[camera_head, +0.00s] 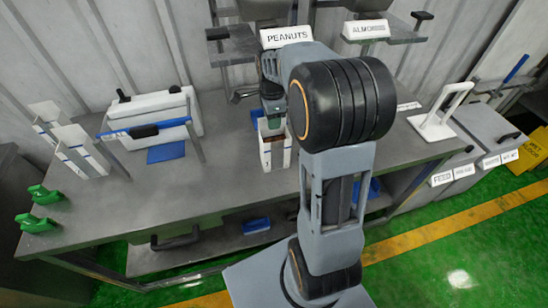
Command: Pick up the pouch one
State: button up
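No label reading "pouch one" can be made out. A tall white pouch-like container (274,155) stands on the grey table beneath my gripper, below the PEANUTS sign. My gripper (271,122) points down at the top of this container. The fingers are small and partly merged with the container's top, so whether they are open or touch it cannot be told. Two similar white pieces with blue bands, an upper one (47,113) and a lower one (78,142), stand at the table's left. My arm hides part of the table's middle.
A white machine with a blue bar (144,130) stands on the table (210,180) left of my gripper. Two green handles (40,208) are at the left edge. A white stand (440,115) and grey bins (478,135) are at right. The PEANUTS sign (286,37) hangs close to my arm.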

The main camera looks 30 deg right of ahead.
jog(key=shift+c, duration=0.3)
grip_shut()
dwell(1.1)
